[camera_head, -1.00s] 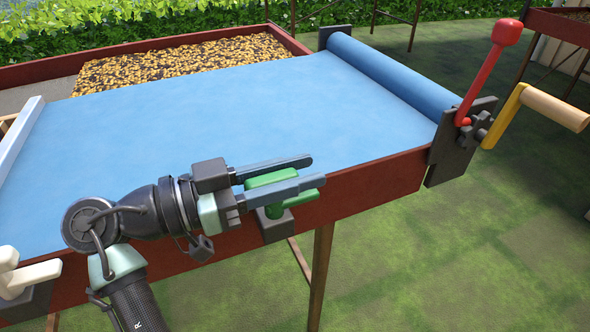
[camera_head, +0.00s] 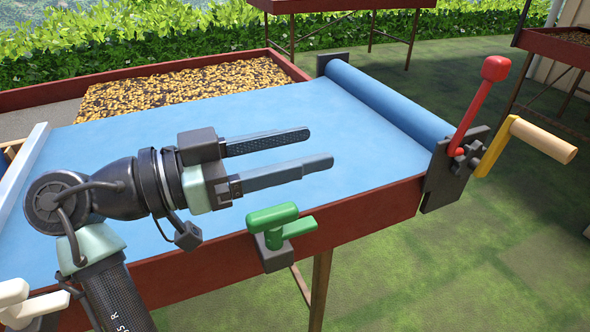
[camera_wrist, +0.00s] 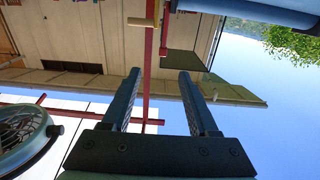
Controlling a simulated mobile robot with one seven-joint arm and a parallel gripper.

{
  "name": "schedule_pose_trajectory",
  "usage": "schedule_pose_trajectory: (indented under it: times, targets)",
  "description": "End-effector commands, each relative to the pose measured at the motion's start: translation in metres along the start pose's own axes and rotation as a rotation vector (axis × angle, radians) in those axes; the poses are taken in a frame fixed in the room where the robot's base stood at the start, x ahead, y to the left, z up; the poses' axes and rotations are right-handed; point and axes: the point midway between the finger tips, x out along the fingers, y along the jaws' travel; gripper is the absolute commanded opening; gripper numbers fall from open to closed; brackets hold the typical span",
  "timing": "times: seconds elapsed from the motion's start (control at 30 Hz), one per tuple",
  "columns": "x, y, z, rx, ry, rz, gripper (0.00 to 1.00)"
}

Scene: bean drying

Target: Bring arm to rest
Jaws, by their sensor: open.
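My gripper (camera_head: 318,148) is open and empty in the head view. It is above the blue cover (camera_head: 370,150), which is spread over much of a red-framed drying bed (camera_head: 345,222). The green clamp handle (camera_head: 275,220) on the bed's front edge is below and apart from my fingers. In the wrist view my two open fingers (camera_wrist: 160,85) point away with nothing between them.
Beans (camera_head: 190,88) lie uncovered at the back of the bed. A roller with a red lever (camera_head: 483,100) and a yellow crank (camera_head: 505,140) is at the right end. A white handle (camera_head: 22,305) is at the lower left. Grass is open at right.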

Motion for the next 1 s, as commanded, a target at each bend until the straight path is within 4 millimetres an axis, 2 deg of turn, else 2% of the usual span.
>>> schedule_pose_trajectory:
  times: [0.03,0.13,0.47,0.57,0.67,0.77,0.9,1.0]
  targets:
    - [0.0,0.0,-0.007,0.002,0.0,0.0,0.6]
    - [0.0,0.0,-0.011,0.001,0.0,0.0,0.6]
    - [0.0,0.0,-0.012,0.0,0.0,0.0,0.6]
    - [0.006,-0.005,-0.013,-0.009,-0.013,-0.041,0.6]
    - [0.018,-0.019,-0.015,-0.023,-0.038,-0.16,0.6]
    - [0.029,-0.039,-0.025,-0.026,-0.046,-0.349,0.6]
    - [0.029,-0.058,-0.058,0.029,0.021,-0.639,0.6]
    - [0.019,-0.057,-0.094,0.104,0.122,-0.822,0.6]
